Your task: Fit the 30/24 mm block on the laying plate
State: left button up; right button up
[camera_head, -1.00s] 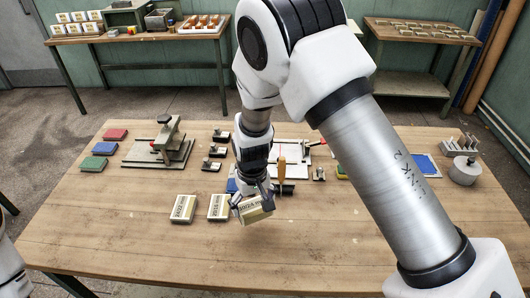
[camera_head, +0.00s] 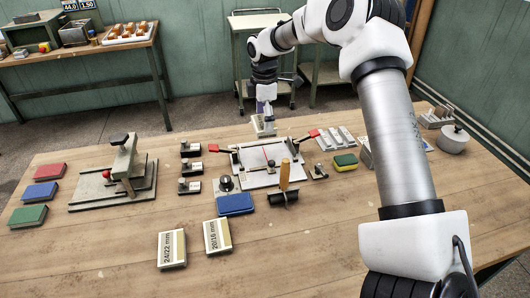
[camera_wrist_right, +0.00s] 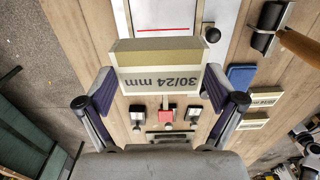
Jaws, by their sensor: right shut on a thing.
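My right gripper (camera_head: 264,109) is shut on the 30/24 mm block (camera_head: 263,127) and holds it up at the far edge of the table, behind the laying plate (camera_head: 254,176). In the right wrist view the block (camera_wrist_right: 160,80) sits between both fingers, its printed label facing the camera and upside down. The white laying plate (camera_wrist_right: 145,14) shows beyond the block there, partly hidden by it. In the head view the plate carries a red line and has red-handled clamps at its sides. My left gripper is out of view.
The 24/22 mm block (camera_head: 172,250) and 20/16 mm block (camera_head: 217,236) lie at the front. A blue pad (camera_head: 235,205), a wooden-handled roller (camera_head: 284,196) and a sponge (camera_head: 345,162) lie near the plate. A press (camera_head: 121,172) stands left. The front right tabletop is clear.

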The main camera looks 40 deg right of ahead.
jog(key=f, duration=0.9)
jog(key=shift+s+f+p, duration=0.15)
jog(key=shift+s+p, duration=0.2)
jog(key=shift+p, duration=0.05)
jog(key=shift+f, duration=0.1)
jog(key=shift+f, duration=0.1)
jog(key=o, duration=0.8)
jog(key=shift+f, duration=0.1)
jog(key=shift+o, duration=0.3)
notch_tip(320, 180, up, 13)
jog(key=shift+f+b, duration=0.2)
jog(key=shift+b, duration=0.2)
jog(key=shift+r, duration=0.1)
